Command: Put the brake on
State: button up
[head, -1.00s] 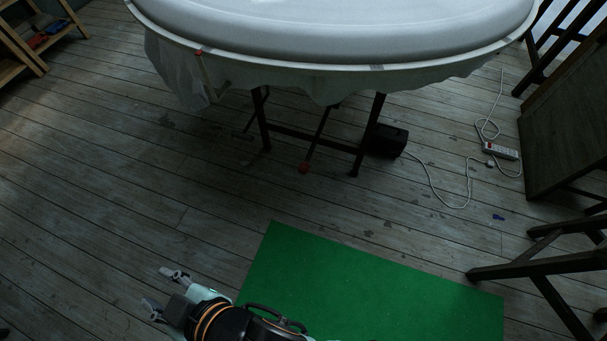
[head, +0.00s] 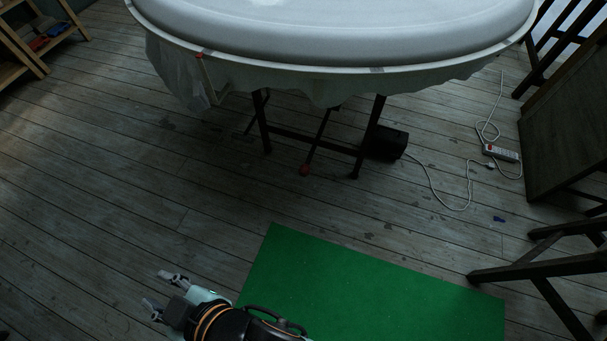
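A large round white plaster form (head: 340,40) sits in a pale round rim (head: 300,67) on a dark stand (head: 315,139). A dark bar (head: 319,140) slants down under the stand and ends in a red knob (head: 304,170) near the floor. A second small red tip (head: 199,57) tops a pale lever at the rim's left. I cannot tell for certain which is the brake. My gripper (head: 157,296) is at the lower left, its two fingers apart and empty, well away from the stand and both red ends.
A green mat (head: 360,290) lies on the plank floor in front of the stand. A black box (head: 388,143) and a power strip (head: 502,153) with a white cable are to the right. Dark wooden furniture (head: 560,135) stands far right, shelves (head: 25,45) far left. The left floor is clear.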

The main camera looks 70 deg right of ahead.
jog(key=shift+w+d+f+m+g+h+p, duration=0.2)
jog(key=shift+w+d+m+p, duration=0.15)
jog(key=shift+d, duration=0.3)
jog(key=shift+w+d+f+m+g+h+p, duration=0.15)
jog(key=shift+w+d+m+g+h+p, duration=0.1)
jog(key=shift+w+d+p, duration=0.3)
grip_shut()
jog(key=w+d+f+m+g+h+p, duration=0.1)
jog(key=w+d+f+m+g+p, duration=0.2)
jog(key=d, duration=0.6)
jog(key=d+f+m+g+h+p, duration=0.2)
jog(key=d+f+m+p, duration=0.2)
jog(key=d, duration=0.6)
jog(key=s+d+f+m+g+p, duration=0.3)
jog(key=s+d, duration=0.3)
jog(key=d, duration=0.3)
jog(key=s+d+f+m+g+y+p, duration=0.1)
jog(key=s+d+f+m+g+p, duration=0.2)
jog(key=s+d+m, duration=0.3)
jog(key=d+f, duration=0.1)
jog(key=d, duration=0.3)
jog(key=shift+s+g, duration=0.3)
jog(key=shift+g, duration=0.05)
jog(key=shift+f, duration=0.15)
